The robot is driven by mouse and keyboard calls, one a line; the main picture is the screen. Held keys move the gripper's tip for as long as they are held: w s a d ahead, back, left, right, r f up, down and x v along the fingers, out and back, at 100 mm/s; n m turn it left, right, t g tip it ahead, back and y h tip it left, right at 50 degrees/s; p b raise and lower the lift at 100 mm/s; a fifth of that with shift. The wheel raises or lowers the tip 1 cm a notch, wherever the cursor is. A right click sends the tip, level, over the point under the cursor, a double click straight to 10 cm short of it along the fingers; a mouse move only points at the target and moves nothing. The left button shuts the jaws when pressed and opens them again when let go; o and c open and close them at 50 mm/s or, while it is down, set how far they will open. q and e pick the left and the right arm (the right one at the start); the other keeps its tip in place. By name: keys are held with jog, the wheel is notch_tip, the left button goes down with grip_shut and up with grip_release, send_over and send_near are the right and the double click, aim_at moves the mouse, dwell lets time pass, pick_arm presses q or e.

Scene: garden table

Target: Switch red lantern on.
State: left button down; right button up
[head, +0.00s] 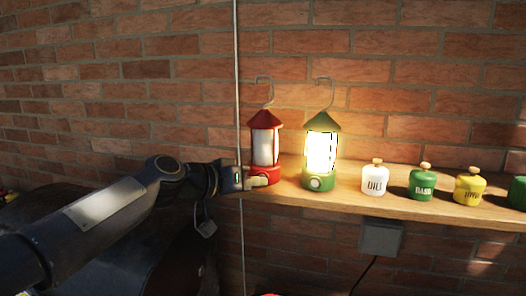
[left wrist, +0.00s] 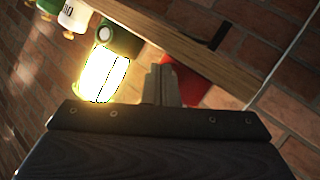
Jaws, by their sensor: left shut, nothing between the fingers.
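The red lantern (head: 264,143) stands upright on a wooden shelf, left of a lit green lantern. Its panes look pale and do not glow. My left gripper (head: 259,181) is shut and empty, with its tips at the front of the red lantern's base, covering part of it. I cannot tell whether they touch it. In the left wrist view, the shut fingers (left wrist: 161,84) hide part of the red lantern (left wrist: 196,86). The lantern's switch is not clearly visible. My right gripper is not in view.
The green lantern (head: 322,150) glows close to the right. White (head: 375,181), green (head: 422,186) and yellow (head: 468,190) jars stand farther along the shelf (head: 343,197). A thin vertical pole (head: 238,100) passes by my left gripper. A brick wall is behind.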

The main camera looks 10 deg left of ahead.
pick_arm(q)
jog(key=shift+w, duration=0.1)
dwell(0.5)
jog(key=shift+s, duration=0.55)
jog(key=shift+s, duration=0.1)
jog(key=s, duration=0.5)
jog(key=shift+s+d, duration=0.4)
